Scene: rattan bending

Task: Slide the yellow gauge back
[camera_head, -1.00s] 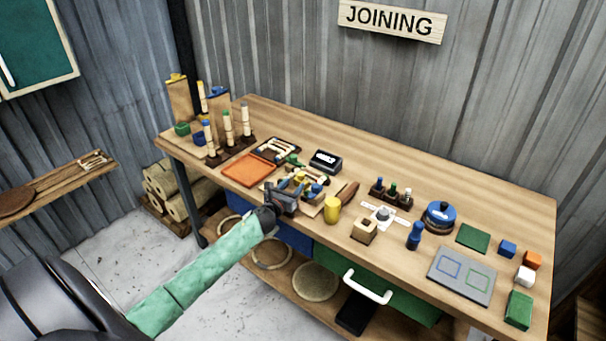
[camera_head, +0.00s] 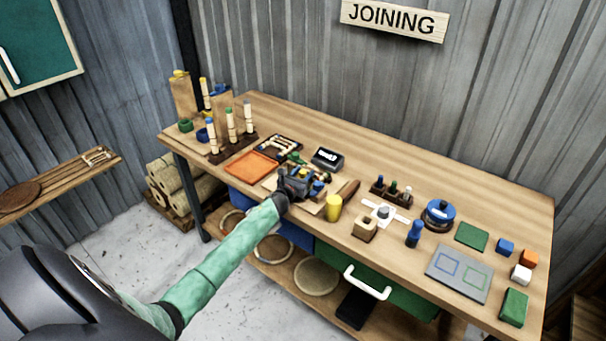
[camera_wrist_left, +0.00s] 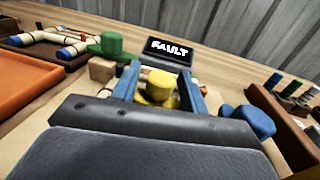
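The yellow gauge (camera_wrist_left: 160,84) has a rounded top and sits in the middle of the left wrist view. The two blue fingers of my left gripper (camera_wrist_left: 160,78) stand apart, one on each side of it. I cannot tell whether either finger touches it. In the head view my left gripper (camera_head: 299,180) is low over the fixture at the table's front middle and hides most of the gauge there. My right gripper is not in view.
A black display reading FAULT (camera_wrist_left: 167,52) stands behind the gauge. A green knob (camera_wrist_left: 110,45) is left of the fingers, a blue knob (camera_wrist_left: 248,120) right. In the head view, an orange tray (camera_head: 251,164) lies left and a yellow cylinder (camera_head: 334,207) right.

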